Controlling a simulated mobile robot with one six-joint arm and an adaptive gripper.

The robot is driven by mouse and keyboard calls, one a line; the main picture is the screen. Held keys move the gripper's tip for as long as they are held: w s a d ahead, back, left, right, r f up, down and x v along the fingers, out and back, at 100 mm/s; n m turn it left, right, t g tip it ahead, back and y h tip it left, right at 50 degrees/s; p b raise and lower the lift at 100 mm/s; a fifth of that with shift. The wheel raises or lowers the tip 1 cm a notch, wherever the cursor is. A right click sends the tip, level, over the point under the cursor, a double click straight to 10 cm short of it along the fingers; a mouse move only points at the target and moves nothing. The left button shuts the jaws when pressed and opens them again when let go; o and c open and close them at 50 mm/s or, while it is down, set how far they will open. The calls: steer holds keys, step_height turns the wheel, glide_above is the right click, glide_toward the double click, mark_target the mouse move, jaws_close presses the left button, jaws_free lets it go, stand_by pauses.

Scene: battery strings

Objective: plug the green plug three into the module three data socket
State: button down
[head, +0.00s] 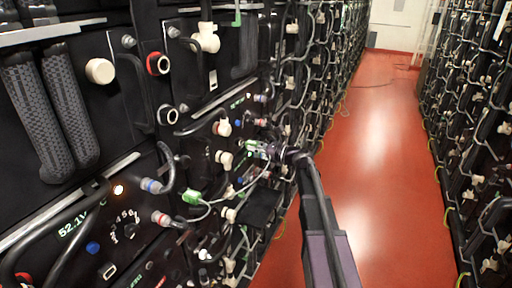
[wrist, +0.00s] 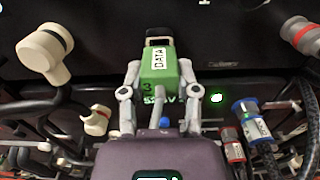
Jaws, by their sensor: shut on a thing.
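My gripper (wrist: 160,85) is shut on the green plug three (wrist: 158,72), which has a white DATA label and a dark number 3. The plug's dark nose points away from me towards a black panel; I cannot tell whether it touches it. In the head view my gripper (head: 270,150) is beside the rack's front in the middle, with the green plug (head: 254,147) at its tip. A thin grey cable leaves the plug's back. The module three data socket cannot be made out; the plug may hide it.
A cream connector (wrist: 45,52) stands left of the plug, and a blue-collared connector (wrist: 250,118) and red-collared connector (wrist: 232,146) are at the lower right. Another green plug (head: 192,197) sits on a nearer module.

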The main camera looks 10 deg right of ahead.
steer(key=shift+x, duration=1.2)
stand_by(0.3)
steer(key=shift+c, duration=1.3)
jaws_free()
steer(key=shift+w, duration=0.1)
steer(key=shift+d, duration=0.1)
steer(key=shift+v, duration=3.7)
steer(key=shift+c, duration=0.2)
